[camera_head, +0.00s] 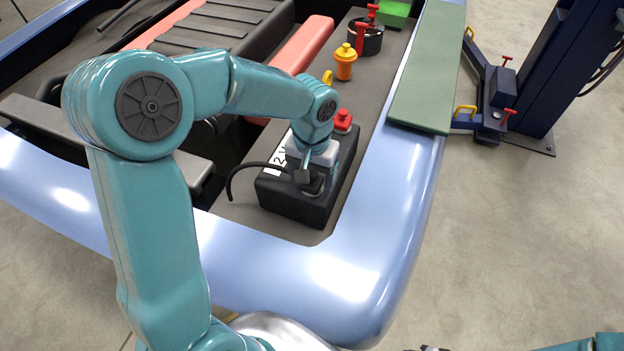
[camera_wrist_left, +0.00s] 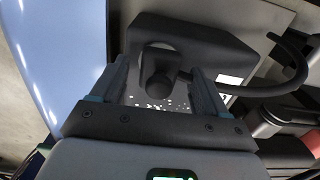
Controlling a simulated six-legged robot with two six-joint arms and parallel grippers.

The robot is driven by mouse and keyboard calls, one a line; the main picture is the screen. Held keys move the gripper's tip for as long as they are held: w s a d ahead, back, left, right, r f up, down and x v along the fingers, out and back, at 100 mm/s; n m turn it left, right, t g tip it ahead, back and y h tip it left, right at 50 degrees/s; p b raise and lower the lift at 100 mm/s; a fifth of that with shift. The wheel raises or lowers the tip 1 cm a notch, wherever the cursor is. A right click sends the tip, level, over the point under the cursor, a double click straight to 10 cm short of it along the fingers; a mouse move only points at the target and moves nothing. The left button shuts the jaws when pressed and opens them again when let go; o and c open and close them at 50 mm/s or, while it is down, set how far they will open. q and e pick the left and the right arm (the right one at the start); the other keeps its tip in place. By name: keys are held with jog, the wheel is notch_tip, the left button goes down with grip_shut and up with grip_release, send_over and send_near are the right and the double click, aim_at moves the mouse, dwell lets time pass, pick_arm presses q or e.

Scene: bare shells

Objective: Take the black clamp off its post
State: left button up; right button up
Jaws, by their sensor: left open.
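The black battery (camera_head: 292,207) with a white label sits in a grey-floored bay of the blue vehicle body. The black clamp (camera_head: 301,177), with a black cable (camera_head: 245,170) curving off to the left, is on top of it. My left gripper (camera_head: 314,181) is open and points down over the clamp, partly covering it. In the left wrist view the clamp (camera_wrist_left: 158,72) lies between my two spread fingers (camera_wrist_left: 160,80), with a gap on each side. The post under the clamp is hidden. Only a small dark bit of what seems my right gripper (camera_head: 430,349) shows at the bottom edge.
A red cap (camera_head: 342,121) stands at the battery's far end. An orange-yellow canister (camera_head: 345,62) and a dark round container (camera_head: 366,40) stand farther back. A green board (camera_head: 428,70) lies along the right blue rim (camera_head: 385,215).

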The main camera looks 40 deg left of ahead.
pick_arm(q)
jog(key=shift+s+d, duration=0.1)
jog(key=shift+r, duration=0.1)
jog(key=shift+c, duration=0.9)
jog(key=c, duration=1)
